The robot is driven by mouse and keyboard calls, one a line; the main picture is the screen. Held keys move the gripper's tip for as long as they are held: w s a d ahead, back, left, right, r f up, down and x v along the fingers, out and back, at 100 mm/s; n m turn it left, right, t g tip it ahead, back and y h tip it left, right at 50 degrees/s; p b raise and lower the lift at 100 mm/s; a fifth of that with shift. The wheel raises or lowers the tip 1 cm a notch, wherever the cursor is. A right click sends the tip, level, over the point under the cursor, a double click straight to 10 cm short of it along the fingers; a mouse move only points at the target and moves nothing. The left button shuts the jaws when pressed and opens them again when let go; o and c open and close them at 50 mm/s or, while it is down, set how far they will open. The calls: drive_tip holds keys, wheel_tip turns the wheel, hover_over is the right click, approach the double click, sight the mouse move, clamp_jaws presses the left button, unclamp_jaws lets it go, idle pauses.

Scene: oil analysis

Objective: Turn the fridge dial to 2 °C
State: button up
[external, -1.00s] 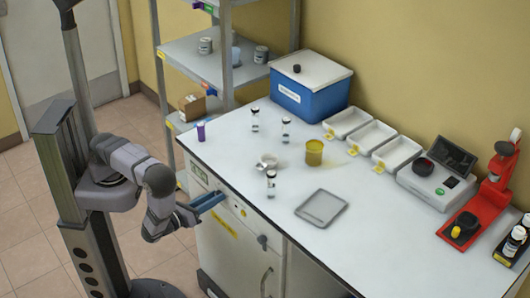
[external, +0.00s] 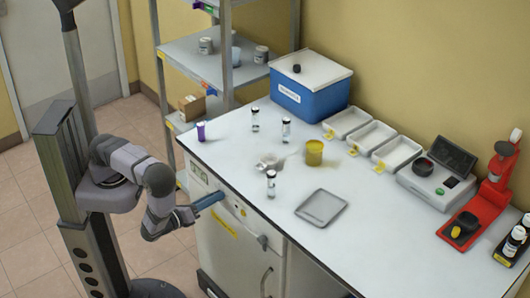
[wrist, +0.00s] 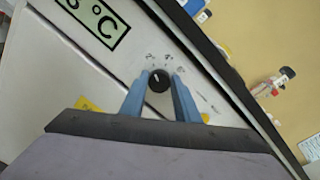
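The fridge (external: 228,245) stands under the left end of the bench. Its black round dial (wrist: 159,80) is on the front panel, with a light pointer mark and small printed marks around its upper side. The fridge display (wrist: 95,22) is partly cut off in the wrist view and shows a digit and "°C". My gripper (wrist: 161,84) has its blue fingers on either side of the dial, close against it, and looks shut on it. In the external view my gripper (external: 222,195) reaches the panel and hides the dial.
The bench top (external: 250,160) above carries several vials, a yellow cup (external: 314,152) and a grey tray (external: 321,207). Its front edge runs close above my gripper. A dark knob (external: 262,240) sits farther right on the cabinet front.

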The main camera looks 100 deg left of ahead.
drive_tip(key=o, duration=0.4)
drive_tip(key=shift+s+d, duration=0.1)
drive_tip(key=s+d+r, duration=0.3)
drive_tip(key=r, duration=0.4)
drive_tip(key=shift+s+d+b, duration=0.15)
drive_tip(key=shift+d+b, duration=0.05)
drive_tip(key=shift+b, duration=0.1)
idle(0.3)
idle(0.4)
